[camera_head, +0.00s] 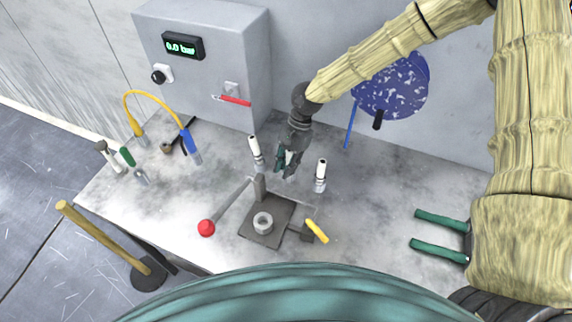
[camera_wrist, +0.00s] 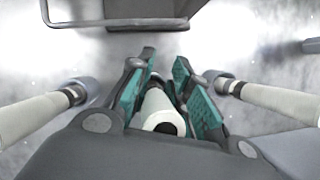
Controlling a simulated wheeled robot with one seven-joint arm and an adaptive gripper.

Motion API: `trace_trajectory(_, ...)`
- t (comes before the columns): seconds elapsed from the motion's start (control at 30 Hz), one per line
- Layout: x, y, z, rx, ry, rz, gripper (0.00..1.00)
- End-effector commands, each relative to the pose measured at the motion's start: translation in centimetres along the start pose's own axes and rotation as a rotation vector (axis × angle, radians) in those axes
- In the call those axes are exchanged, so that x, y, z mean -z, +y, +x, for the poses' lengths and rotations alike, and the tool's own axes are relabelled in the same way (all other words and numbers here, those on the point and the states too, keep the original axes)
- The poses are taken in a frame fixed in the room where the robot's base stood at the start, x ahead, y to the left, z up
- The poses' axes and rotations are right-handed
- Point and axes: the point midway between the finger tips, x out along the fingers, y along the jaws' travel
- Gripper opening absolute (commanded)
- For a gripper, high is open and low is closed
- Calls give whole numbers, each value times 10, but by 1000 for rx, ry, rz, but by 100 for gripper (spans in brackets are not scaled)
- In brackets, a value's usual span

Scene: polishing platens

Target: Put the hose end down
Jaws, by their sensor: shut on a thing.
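A yellow hose (camera_head: 153,95) arcs at the left of the bench. Its yellow end (camera_head: 136,126) and its blue end (camera_head: 190,146) both point down at the bench, away from my gripper. My gripper (camera_head: 287,166) is low over the bench, to the right of the hose. In the wrist view my gripper (camera_wrist: 160,95) has its teal pads on either side of a white cylinder (camera_wrist: 160,112) with a dark round end, and is shut on it. The fingers hide most of this cylinder in the head view. I cannot tell whether it touches the bench.
Similar white posts stand close on both sides, left (camera_head: 255,150) and right (camera_head: 320,176). In front are a dark fixture plate (camera_head: 252,236) with a ring, a red-knobbed lever (camera_head: 207,228) and a yellow handle (camera_head: 317,231). A control box (camera_head: 205,70) reading 0.0 bar stands behind.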

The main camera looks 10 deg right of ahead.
Motion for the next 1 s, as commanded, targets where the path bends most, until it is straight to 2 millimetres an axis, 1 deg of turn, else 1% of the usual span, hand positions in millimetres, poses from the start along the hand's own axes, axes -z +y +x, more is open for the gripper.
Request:
trace_trajectory(0.27,2,1,6,-2,-2,3,0)
trace_trajectory(0.3,2,2,6,-2,-2,2,24)
trace_trajectory(0.37,2,2,6,-3,-2,2,35)
trace_trajectory(0.4,2,2,7,-4,-2,2,42)
trace_trajectory(0.77,2,2,6,-3,-1,2,42)
trace_trajectory(1.0,1,0,-4,2,-1,0,42)
